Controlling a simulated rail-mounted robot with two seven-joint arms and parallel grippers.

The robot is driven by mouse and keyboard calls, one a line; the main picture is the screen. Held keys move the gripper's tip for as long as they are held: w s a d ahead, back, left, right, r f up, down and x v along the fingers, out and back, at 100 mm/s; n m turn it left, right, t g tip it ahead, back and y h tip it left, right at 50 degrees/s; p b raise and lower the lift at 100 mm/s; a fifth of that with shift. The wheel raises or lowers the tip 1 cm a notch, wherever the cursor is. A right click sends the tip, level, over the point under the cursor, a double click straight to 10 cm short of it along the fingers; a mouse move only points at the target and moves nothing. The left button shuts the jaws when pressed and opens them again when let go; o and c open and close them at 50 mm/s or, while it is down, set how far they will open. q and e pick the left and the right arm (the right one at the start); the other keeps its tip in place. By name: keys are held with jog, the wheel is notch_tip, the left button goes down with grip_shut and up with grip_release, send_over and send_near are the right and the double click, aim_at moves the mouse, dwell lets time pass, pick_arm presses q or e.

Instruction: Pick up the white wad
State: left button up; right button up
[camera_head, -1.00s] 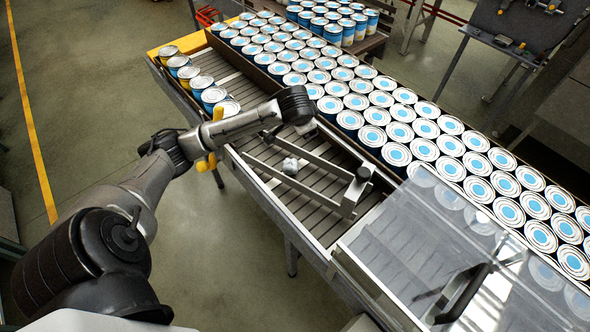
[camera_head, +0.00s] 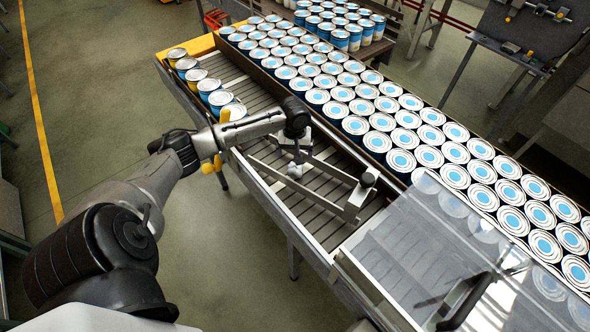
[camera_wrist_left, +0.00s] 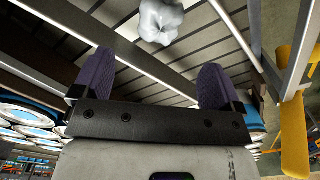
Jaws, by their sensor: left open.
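The white wad (camera_head: 294,171) is a small crumpled lump on the dark roller conveyor (camera_head: 312,212), between two metal guide rails. In the left wrist view the wad (camera_wrist_left: 160,20) lies at the top edge, partly cut off, beyond the fingertips. My left gripper (camera_head: 296,156) hangs just above and behind the wad in the head view. Its two purple-padded fingers stand wide apart with nothing between them in the left wrist view (camera_wrist_left: 157,62). Whether a finger touches the wad is not clear. My right gripper is out of view.
Metal guide rails (camera_head: 330,172) flank the wad closely. Rows of blue-and-white cans (camera_head: 402,160) fill the conveyor beyond the divider. Several cans (camera_head: 210,86) stand at the conveyor's far left end. A clear cover with a black handle (camera_head: 465,300) closes off the near right.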

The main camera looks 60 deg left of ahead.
aim_at(295, 167)
pick_arm(q)
jog(key=shift+w+f+p, duration=0.1)
jog(key=shift+f+p, duration=0.6)
jog(key=shift+f, duration=3.95)
jog(key=shift+c, duration=0.4)
jog(key=c, duration=0.9)
